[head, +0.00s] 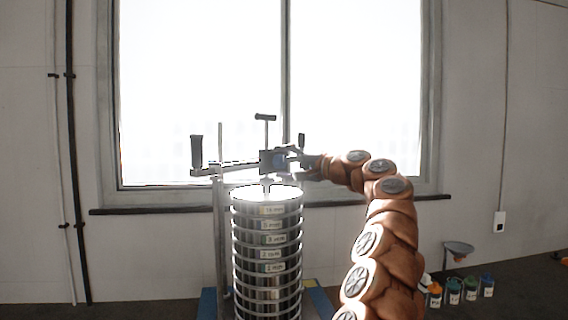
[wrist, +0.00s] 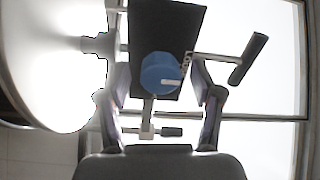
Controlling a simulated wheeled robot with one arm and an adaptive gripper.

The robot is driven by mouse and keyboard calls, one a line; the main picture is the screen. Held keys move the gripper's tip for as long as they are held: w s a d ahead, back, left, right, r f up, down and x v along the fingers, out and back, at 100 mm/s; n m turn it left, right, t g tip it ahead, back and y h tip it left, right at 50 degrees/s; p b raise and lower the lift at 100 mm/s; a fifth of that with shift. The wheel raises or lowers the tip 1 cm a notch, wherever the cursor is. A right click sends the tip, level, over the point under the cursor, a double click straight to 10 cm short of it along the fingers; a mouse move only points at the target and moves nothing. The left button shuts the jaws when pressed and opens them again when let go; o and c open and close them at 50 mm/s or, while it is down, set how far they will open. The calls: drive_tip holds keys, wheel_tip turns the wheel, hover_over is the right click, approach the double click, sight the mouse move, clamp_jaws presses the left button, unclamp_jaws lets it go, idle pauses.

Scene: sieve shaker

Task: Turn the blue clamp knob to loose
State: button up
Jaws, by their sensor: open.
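The blue clamp knob (wrist: 161,73) is round and sits on a dark clamp block (wrist: 165,25) in the wrist view. A white line on the knob points right, and a small marked plate (wrist: 187,65) lies beside its right edge. In the head view the knob (head: 279,160) shows small and partly hidden on the clamp block, above the sieve stack. My gripper (wrist: 160,88) is open, with one finger on each side of the knob. Gaps show between knob and fingers, and I see no contact. In the head view my gripper (head: 302,160) is at the block's right side.
A stack of labelled metal sieves (head: 267,240) stands below the clamp arm. A T-handle (head: 265,117) rises above the block, and a black-gripped lever (head: 196,152) stands at left. A funnel (head: 458,248) and several small jars (head: 470,289) are at lower right. A window is behind.

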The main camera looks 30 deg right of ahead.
drive_tip(key=shift+s, duration=0.1)
drive_tip(key=v, duration=1.2)
idle(0.5)
